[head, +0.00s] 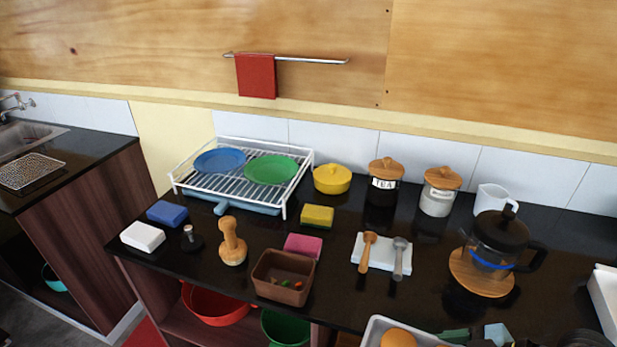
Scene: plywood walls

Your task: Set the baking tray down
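A grey metal baking tray (371,326) shows at the bottom edge, right of centre. Only its far rim and corner are in the picture. A round orange-brown item (398,339) lies in it, and the near part of the tray is cut off. Dark green and pale blue blocky shapes lie just right of the tray, with dark parts beyond them; these may be my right gripper, but its fingers cannot be made out. My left gripper is not in view. Whether the tray touches the counter is hidden.
The black counter (345,292) holds a brown box (283,287), a spoon rest (384,252), a coffee press (497,240) on a wooden stand, and a white dish rack (241,193). A white container (605,296) stands far right.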

